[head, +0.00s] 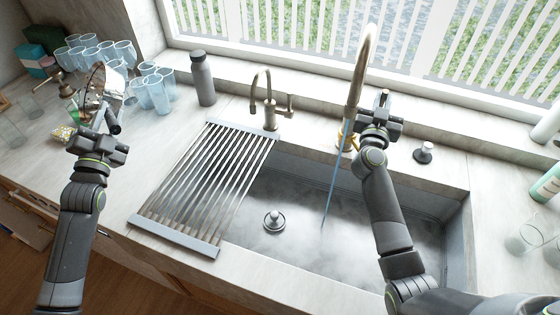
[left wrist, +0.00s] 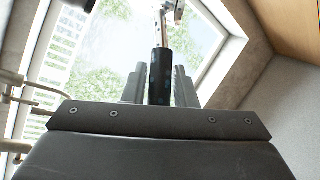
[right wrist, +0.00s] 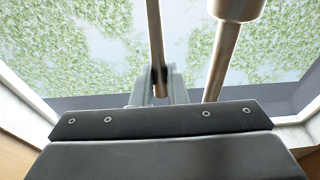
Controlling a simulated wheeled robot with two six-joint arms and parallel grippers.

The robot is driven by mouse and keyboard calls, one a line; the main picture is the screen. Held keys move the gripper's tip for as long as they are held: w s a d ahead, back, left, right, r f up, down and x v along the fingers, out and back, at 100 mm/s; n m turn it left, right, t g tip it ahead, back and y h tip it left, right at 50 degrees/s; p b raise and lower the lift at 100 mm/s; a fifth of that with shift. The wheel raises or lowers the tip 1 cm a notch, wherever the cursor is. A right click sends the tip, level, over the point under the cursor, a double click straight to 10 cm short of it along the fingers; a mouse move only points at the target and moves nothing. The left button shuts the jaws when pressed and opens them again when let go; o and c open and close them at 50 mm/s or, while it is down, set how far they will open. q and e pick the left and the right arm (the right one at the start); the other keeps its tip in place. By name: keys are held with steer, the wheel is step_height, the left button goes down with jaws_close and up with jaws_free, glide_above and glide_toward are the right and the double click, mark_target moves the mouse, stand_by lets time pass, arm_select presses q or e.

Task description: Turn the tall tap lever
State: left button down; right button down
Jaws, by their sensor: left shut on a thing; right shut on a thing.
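The tall tap (head: 358,72) stands behind the sink, its neck rising past the window. A blue stream of water (head: 331,185) runs from it into the sink. My right gripper (head: 376,112) is beside the tap and shut on its lever, a thin rod (right wrist: 155,35) that passes between the fingers in the right wrist view. The tap's thick neck (right wrist: 222,60) shows to the right of that rod. My left gripper (head: 108,135) is shut on the black handle (left wrist: 160,78) of a shiny metal utensil (head: 112,80), held above the left counter.
The sink (head: 370,262) has a roll-up drying rack (head: 205,185) over its left part and a drain plug (head: 274,221). A smaller tap (head: 268,105) and a grey bottle (head: 203,78) stand behind. Several blue glasses (head: 158,95) crowd the left counter. Bottles and glasses stand at right.

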steer(key=shift+w+d+r+g+y, duration=0.1)
steer(key=shift+w+d+g+y, duration=0.1)
steer(key=shift+w+g+y, duration=0.25)
steer(key=shift+w+d+r+g+y, duration=0.15)
steer(key=shift+w+g, duration=0.2)
steer(key=shift+g, duration=0.3)
steer(key=c, duration=1.3)
jaws_free()
steer(key=shift+f, duration=0.1)
steer(key=shift+c, duration=0.2)
steer(key=shift+s+a, duration=0.1)
steer(key=v, duration=1.1)
steer(key=shift+s+a, duration=0.2)
steer(key=shift+s, duration=0.05)
